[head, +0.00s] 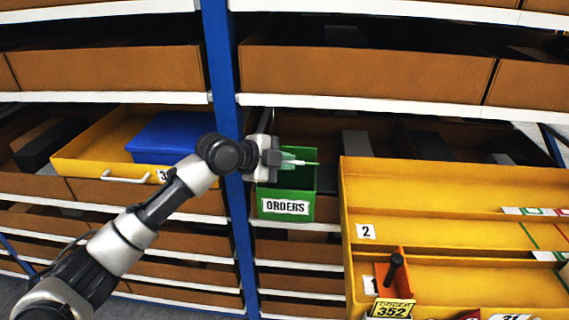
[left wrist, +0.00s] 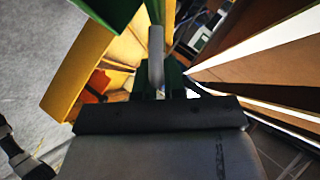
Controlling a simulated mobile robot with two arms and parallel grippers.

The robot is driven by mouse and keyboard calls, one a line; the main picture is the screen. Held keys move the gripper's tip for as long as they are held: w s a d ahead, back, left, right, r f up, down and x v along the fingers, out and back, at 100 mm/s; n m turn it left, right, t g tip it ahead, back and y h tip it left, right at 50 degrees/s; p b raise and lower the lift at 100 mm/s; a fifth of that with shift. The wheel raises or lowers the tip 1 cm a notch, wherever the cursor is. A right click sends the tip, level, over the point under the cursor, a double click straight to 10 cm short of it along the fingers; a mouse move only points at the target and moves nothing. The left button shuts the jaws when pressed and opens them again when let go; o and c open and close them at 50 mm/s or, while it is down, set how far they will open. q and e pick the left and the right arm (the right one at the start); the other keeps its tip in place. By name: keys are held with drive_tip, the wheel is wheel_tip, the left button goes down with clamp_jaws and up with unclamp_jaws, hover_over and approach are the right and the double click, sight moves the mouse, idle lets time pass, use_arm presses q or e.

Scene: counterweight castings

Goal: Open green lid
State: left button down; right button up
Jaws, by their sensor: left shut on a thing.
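The gripper is shut at a thin pale bar (head: 312,163), which looks like the lid's handle. In the left wrist view the light grey bar (left wrist: 156,52) runs between the fingers, with green surfaces around it. The gripper hides part of the lid, so its exact angle is hard to tell. My right gripper is out of view.
A blue post (head: 221,60) stands just left of the box. Brown shelf bins (head: 365,75) are above.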

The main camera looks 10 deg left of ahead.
use_arm(q)
drive_tip(key=c, duration=1.2)
unclamp_jaws()
drive_tip(key=b+v, duration=0.3)
drive_tip(key=v, duration=0.8)
drive_tip(key=shift+b, duration=0.3)
drive_tip(key=shift+w, duration=0.1)
